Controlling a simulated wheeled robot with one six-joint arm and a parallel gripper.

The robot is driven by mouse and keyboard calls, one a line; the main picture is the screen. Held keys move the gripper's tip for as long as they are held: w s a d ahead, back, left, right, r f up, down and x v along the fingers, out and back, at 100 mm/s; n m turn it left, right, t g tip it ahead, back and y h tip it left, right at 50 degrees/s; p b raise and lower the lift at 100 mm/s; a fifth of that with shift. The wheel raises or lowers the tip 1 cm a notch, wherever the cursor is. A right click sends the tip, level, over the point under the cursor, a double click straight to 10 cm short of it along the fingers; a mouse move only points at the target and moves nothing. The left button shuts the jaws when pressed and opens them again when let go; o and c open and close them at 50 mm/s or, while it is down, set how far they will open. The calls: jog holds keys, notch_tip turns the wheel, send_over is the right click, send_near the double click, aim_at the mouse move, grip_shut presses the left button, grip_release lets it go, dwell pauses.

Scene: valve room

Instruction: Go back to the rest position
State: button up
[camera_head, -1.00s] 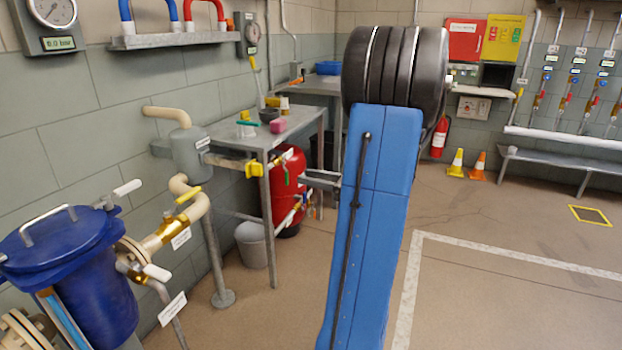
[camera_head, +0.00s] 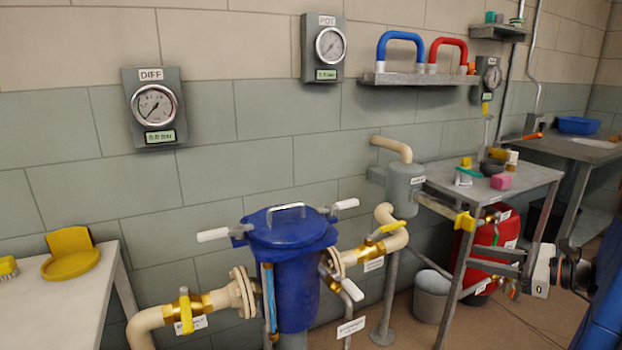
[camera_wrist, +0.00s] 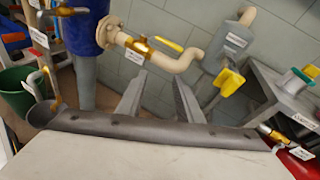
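My gripper (camera_head: 488,260) is at the right of the head view, in front of the red tank and the bench legs, pointing left. Its two grey fingers also show in the wrist view (camera_wrist: 158,92). They stand apart with nothing between them, only the wall behind. My blue arm runs off the right edge of the head view, so most of it is hidden.
A blue lidded strainer vessel (camera_head: 290,265) stands centre, with beige pipes and yellow-handled valves (camera_head: 380,245). The grey bench (camera_head: 530,185) holds small items above the red tank (camera_head: 482,245). A grey bin (camera_head: 431,297) stands on the floor. A white table (camera_head: 60,300) is left.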

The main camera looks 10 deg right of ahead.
jog(key=s+a+f+n+g, duration=0.2)
jog(key=s+a+n+g, duration=0.25)
jog(key=a, duration=0.45)
jog(key=s+a+f+n+g, duration=0.1)
jog(key=s+a+n+g, duration=0.2)
jog(key=a+n, duration=0.45)
jog(key=s+a+n+h, duration=0.4)
jog(key=s+n+h, duration=0.5)
jog(key=s+n, duration=0.3)
jog(key=shift+a+f+n, duration=0.15)
jog(key=shift+f+n, duration=0.05)
jog(key=shift+n, duration=0.8)
